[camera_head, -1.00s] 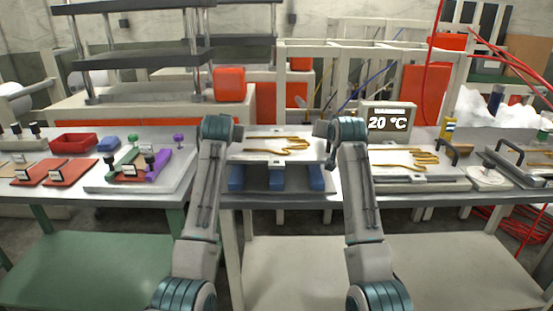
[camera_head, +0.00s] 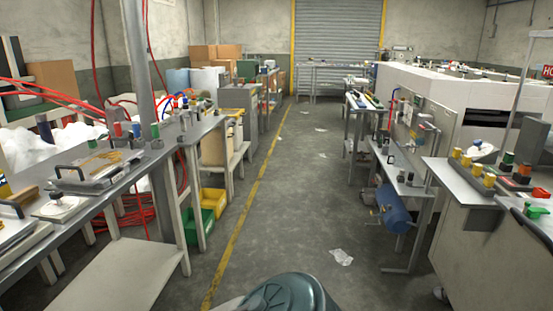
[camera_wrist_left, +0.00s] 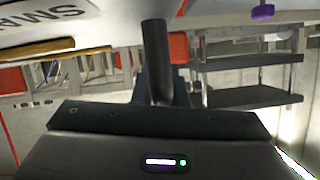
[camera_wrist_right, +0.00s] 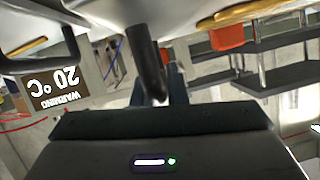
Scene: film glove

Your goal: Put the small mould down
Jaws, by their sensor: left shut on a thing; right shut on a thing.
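My left gripper (camera_wrist_left: 157,100) is shut on a dark upright bar handle (camera_wrist_left: 155,45) of the small mould. A white face with upside-down letters "SMA" (camera_wrist_left: 52,12) and a gold edge (camera_wrist_left: 38,50) show at the top of the left wrist view. My right gripper (camera_wrist_right: 160,100) is shut on a similar dark handle (camera_wrist_right: 145,55); the mould's pale plate (camera_wrist_right: 100,10) and gold part (camera_wrist_right: 255,12) show above it. Most of the mould is out of frame. The head view shows neither gripper nor the held mould.
In the head view, a bench (camera_head: 120,190) on the left bears another mould with gold shapes (camera_head: 100,165) and black handles. An aisle (camera_head: 290,190) runs ahead with a yellow floor line. Machines (camera_head: 480,100) stand right. The right wrist view shows an upside-down 20 °C display (camera_wrist_right: 62,90).

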